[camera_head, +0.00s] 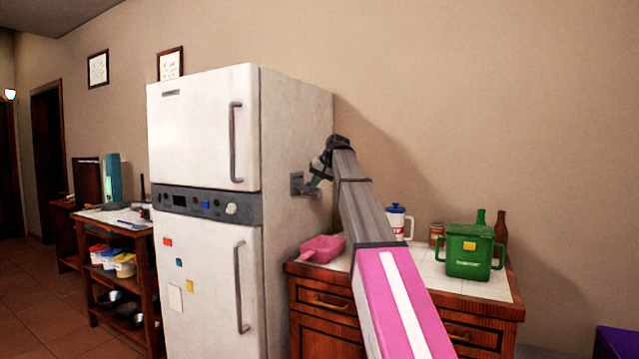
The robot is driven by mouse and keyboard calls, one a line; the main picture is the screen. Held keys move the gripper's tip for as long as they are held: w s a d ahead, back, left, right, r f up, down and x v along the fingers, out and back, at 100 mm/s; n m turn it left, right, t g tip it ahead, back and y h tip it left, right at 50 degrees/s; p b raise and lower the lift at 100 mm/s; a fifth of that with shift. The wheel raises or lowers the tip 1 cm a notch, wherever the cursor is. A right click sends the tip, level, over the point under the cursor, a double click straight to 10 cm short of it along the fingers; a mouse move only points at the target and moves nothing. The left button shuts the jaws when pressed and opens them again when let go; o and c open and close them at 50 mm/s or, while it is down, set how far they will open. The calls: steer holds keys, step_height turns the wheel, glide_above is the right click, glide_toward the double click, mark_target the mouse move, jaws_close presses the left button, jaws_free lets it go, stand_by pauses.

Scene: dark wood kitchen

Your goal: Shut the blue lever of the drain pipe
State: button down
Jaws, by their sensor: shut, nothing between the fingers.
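A grey drain pipe (298,184) sticks out from the right side wall of the white fridge (205,130). A small bluish piece at its outer end, likely the blue lever (314,182), shows just below my gripper. My arm reaches up from the lower right, and my gripper (317,172) points down and left at the pipe. It is shut and empty, at or very close to the lever. The view is too small to tell whether they touch. The gripper partly hides the lever, so its angle is unclear.
A wooden cabinet (318,293) stands right of the fridge. A shelf unit (90,262) stands left.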

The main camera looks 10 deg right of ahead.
steer(key=a+m+h, duration=0.1)
steer(key=a+m+t, duration=0.1)
steer(key=m, duration=0.1)
steer(key=shift+s+a+h, duration=0.15)
steer(key=shift+s+h, duration=0.05)
steer(key=shift+h, duration=0.2)
steer(key=shift+w+m, duration=0.1)
steer(key=shift+m, duration=0.2)
steer(key=shift+w+d, duration=0.45)
steer(key=shift+w, duration=0.25)
steer(key=s+d+r, duration=0.6)
steer(key=s+r, duration=0.1)
steer(key=r, duration=0.1)
steer(key=shift+d, duration=0.2)
